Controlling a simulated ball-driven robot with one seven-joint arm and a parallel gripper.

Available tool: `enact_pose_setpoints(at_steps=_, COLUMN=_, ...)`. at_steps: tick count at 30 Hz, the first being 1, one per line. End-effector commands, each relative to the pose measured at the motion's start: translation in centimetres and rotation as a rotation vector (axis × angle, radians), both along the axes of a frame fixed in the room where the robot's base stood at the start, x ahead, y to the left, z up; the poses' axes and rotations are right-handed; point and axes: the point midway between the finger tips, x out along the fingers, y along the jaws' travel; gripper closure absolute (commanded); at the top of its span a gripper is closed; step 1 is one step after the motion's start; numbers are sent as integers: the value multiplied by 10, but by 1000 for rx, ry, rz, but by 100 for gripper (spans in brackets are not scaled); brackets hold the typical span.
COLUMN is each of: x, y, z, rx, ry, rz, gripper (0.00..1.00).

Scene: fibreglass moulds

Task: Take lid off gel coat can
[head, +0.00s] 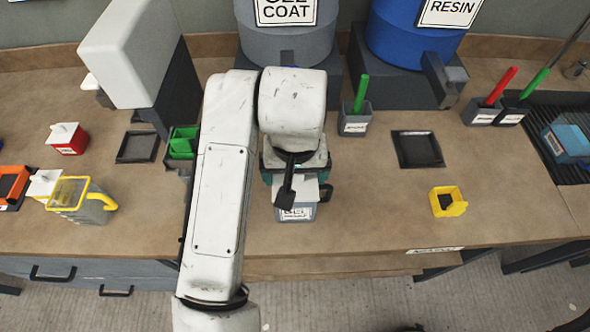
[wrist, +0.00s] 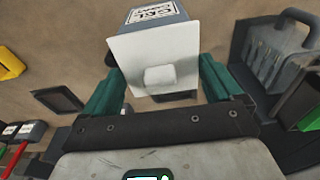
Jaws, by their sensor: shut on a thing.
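The gel coat can (head: 297,214) is a grey-blue tub with a white label and a dark handle, on the bench near its front edge. In the wrist view the can (wrist: 150,13) shows its label behind a square white lid (wrist: 130,58) with a raised knob. My gripper (wrist: 162,85) has its two green fingers on opposite sides of the lid and is shut on it. In the head view my wrist hides most of the lid. I cannot tell whether the lid is seated on the can or slightly raised.
A yellow tub (head: 448,204) and a dark square tray (head: 417,149) are to the right. A grey cup with a green handle (head: 355,117) stands behind. A red lidded tub (head: 68,142) and a yellow-handled container (head: 90,205) are at left.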

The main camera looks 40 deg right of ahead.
Motion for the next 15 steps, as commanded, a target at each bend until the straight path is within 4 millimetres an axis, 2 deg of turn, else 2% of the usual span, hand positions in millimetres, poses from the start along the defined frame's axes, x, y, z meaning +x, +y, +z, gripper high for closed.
enact_pose_setpoints(at_steps=15, x=0, y=0, z=15, rx=0, ry=0, rz=-1, gripper=36)
